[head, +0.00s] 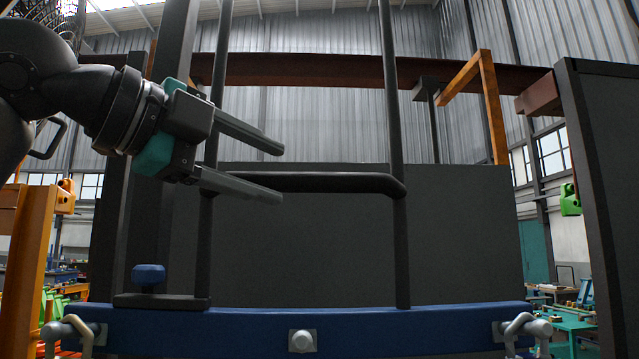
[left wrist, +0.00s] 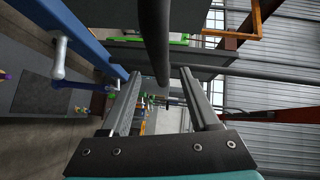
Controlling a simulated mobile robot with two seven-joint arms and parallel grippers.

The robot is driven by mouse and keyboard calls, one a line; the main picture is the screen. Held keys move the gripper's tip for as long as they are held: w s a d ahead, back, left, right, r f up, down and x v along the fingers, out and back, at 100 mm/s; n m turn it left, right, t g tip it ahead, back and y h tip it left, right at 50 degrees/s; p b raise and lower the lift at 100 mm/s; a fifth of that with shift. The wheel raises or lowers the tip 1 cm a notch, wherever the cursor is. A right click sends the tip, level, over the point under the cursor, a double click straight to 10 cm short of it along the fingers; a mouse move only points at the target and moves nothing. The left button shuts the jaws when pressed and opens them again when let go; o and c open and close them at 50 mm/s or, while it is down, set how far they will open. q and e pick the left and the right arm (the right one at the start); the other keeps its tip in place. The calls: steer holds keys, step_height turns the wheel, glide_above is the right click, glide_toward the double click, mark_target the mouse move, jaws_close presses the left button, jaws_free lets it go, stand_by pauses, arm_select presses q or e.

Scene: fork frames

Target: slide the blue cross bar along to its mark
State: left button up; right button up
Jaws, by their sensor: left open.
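The blue cross bar (head: 400,327) runs across the bottom of the head view, with a grey bolt (head: 302,340) at its middle. It also shows at the upper left of the left wrist view (left wrist: 85,35). A black handle bar (head: 345,183) joins two dark uprights above it. My left gripper (head: 283,172) is open, and its fingertips overlap the left part of the handle bar in the head view. In the left wrist view, a dark bar (left wrist: 155,35) reaches down toward the gap between the fingertips. Contact cannot be told. I cannot make out the mark. My right gripper is not in view.
Grey clamps with handles sit at the left (head: 82,333) and right (head: 520,328) ends of the cross bar. A blue knob (head: 149,273) stands on a black plate at left. A dark panel (head: 460,230) stands behind the uprights. A dark post (head: 600,190) rises at right.

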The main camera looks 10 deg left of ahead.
mark_target(318, 191)
arm_select(q)
steer(key=p+x, duration=0.2)
steer(key=x, duration=0.6)
steer(key=shift+w+d+f, duration=0.1)
steer(key=shift+w+d, duration=0.2)
steer(key=shift+w, duration=0.25)
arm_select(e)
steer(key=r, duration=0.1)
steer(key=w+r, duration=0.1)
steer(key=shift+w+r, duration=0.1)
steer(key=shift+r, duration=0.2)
arm_select(q)
jaws_close()
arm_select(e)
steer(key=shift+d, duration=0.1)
